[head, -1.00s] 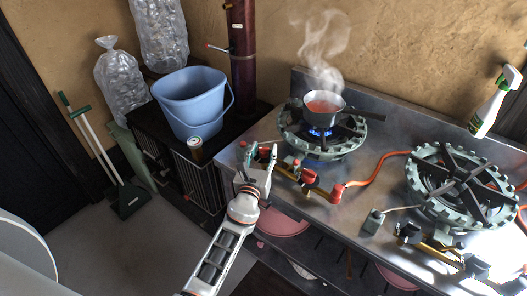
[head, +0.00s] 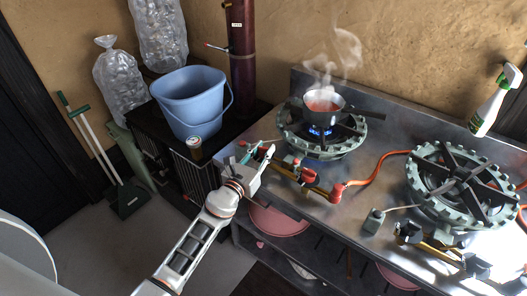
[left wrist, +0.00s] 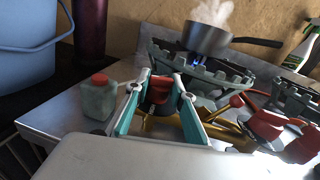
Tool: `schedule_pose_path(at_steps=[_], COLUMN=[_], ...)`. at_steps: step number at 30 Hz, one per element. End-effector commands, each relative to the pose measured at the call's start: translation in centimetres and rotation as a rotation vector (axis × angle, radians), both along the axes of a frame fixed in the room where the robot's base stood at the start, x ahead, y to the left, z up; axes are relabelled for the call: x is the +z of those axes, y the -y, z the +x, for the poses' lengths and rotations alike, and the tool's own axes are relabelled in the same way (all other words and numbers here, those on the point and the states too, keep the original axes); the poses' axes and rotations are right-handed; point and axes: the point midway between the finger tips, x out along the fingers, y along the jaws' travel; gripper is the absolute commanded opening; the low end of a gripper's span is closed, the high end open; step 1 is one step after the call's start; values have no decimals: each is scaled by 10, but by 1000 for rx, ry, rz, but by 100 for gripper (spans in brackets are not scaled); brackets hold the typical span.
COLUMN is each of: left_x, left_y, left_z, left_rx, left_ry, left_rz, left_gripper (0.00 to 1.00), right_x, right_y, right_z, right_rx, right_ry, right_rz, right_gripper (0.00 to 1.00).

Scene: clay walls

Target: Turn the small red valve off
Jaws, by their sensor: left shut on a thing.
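A small red valve knob (left wrist: 160,87) on the brass gas pipe (left wrist: 165,125) shows between the fingers of my left gripper (left wrist: 157,92) in the left wrist view. The gripper is shut on this knob, with one teal finger on each side. In the head view my left gripper (head: 258,153) is at the stove's front left corner, and its fingers largely hide the knob. Larger red valve handles (head: 307,175) are farther right along the pipe; they also show in the left wrist view (left wrist: 268,124). A blue flame (head: 320,131) burns under the pan. My right gripper is not in view.
A steaming pan (head: 325,104) of red liquid stands on the left burner (head: 348,139). A second burner (head: 455,184) is at right, with a spray bottle (head: 492,105) behind. An orange hose (head: 375,170) crosses the counter.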

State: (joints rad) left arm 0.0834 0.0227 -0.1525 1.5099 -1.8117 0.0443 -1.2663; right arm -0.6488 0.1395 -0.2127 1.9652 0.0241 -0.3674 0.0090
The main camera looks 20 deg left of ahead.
Motion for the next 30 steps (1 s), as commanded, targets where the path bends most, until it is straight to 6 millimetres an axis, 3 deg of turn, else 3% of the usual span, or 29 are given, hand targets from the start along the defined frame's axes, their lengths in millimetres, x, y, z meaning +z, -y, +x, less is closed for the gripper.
schedule_pose_path(at_steps=[15, 30], left_x=[-7, -1], left_y=[-3, -2], left_z=[1, 1], left_rx=[-284, -369], left_ry=[-4, -1], left_rz=[1, 0], left_gripper=[2, 2], right_x=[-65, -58], right_y=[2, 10], right_z=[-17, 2], right_rx=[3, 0], right_ry=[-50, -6], right_rz=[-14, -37], right_gripper=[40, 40])
